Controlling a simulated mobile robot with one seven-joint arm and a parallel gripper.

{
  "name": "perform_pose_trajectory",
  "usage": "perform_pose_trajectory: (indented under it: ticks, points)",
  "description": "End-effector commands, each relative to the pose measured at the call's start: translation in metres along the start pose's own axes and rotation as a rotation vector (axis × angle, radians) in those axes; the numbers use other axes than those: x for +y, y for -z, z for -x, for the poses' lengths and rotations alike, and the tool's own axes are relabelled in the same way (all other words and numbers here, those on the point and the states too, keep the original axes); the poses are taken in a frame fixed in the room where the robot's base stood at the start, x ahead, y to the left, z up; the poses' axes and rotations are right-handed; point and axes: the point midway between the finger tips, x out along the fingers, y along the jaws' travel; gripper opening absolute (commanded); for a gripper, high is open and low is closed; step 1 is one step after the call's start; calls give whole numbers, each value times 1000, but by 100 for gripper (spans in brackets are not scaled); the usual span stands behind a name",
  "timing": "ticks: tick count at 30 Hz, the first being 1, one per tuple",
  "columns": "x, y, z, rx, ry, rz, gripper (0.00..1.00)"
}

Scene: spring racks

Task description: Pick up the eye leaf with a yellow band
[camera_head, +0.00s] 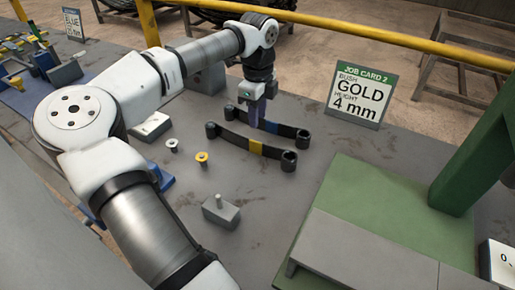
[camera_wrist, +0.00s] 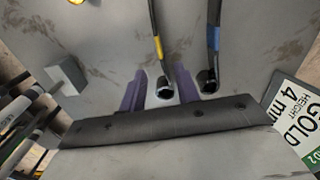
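The eye leaf with a yellow band (camera_head: 276,152) is a dark flat bar with rolled eyes at its ends, lying on the grey bench. A similar leaf with a blue band (camera_head: 289,131) lies behind it, roughly parallel. My gripper (camera_head: 258,112) points down by the blue-banded leaf in the head view. In the wrist view its two purple fingers (camera_wrist: 161,76) are apart with nothing gripped. There the yellow-banded leaf (camera_wrist: 157,38) runs down to an eye that appears between the fingers. The blue-banded leaf (camera_wrist: 214,38) is right of them. I cannot tell the fingers' height above the leaves.
A job card (camera_head: 361,95) reading gold, 4 mm, stands at the back right. A gold bushing (camera_head: 202,159), a silver bushing (camera_head: 172,145) and a grey block with a pin (camera_head: 221,212) sit in front. A green press frame (camera_head: 470,165) stands right. A yellow rail (camera_head: 340,36) runs behind.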

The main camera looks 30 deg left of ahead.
Motion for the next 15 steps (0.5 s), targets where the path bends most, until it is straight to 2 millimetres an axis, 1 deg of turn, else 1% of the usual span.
perform_pose_trajectory:
  ticks: [1,3,6,12,15]
  points:
    - [0,0,-18,2,-1,-1,32]
    - [0,1,-32,2,-1,-1,32]
    - [0,1,-48,3,0,-2,32]
    - [0,0,-60,2,1,-2,32]
    - [1,0,-72,4,0,-2,32]
